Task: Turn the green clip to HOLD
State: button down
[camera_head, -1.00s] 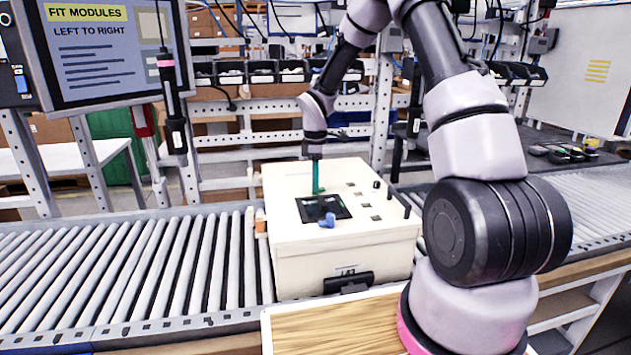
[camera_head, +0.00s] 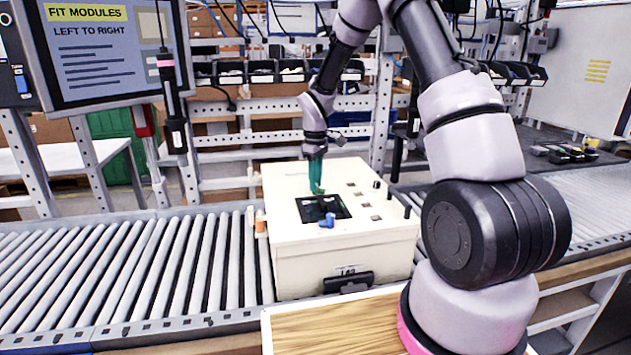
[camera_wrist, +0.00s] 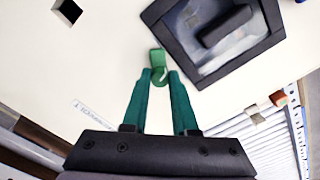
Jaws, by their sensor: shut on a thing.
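The green clip (camera_wrist: 158,60) sits on the pale box top beside a corner of the black-framed window (camera_wrist: 192,68). In the wrist view its flat tab points away from my gripper and its curved hook lies between the fingertips. My gripper (camera_wrist: 161,80) has teal fingers, shut on the clip. In the head view my gripper (camera_head: 316,180) reaches down to the clip (camera_head: 318,190) at the window's back edge, and the fingers partly hide it. A small printed label (camera_wrist: 92,110) shows in the wrist view, but I cannot read it.
The pale box (camera_head: 290,255) stands on a roller conveyor (camera_head: 130,265). A blue knob (camera_head: 327,221) sits at the window's front edge. Small black posts and square holes are on the box's right side. A wooden-topped tray (camera_head: 335,325) lies in front.

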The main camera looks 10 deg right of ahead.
jog(key=m, duration=0.6)
jog(key=shift+m, duration=0.3)
jog(key=m, duration=0.5)
dwell(0.4)
jog(key=c, duration=0.7)
grip_release()
notch_tip(320, 180, up, 11)
jog(key=shift+f, duration=0.1)
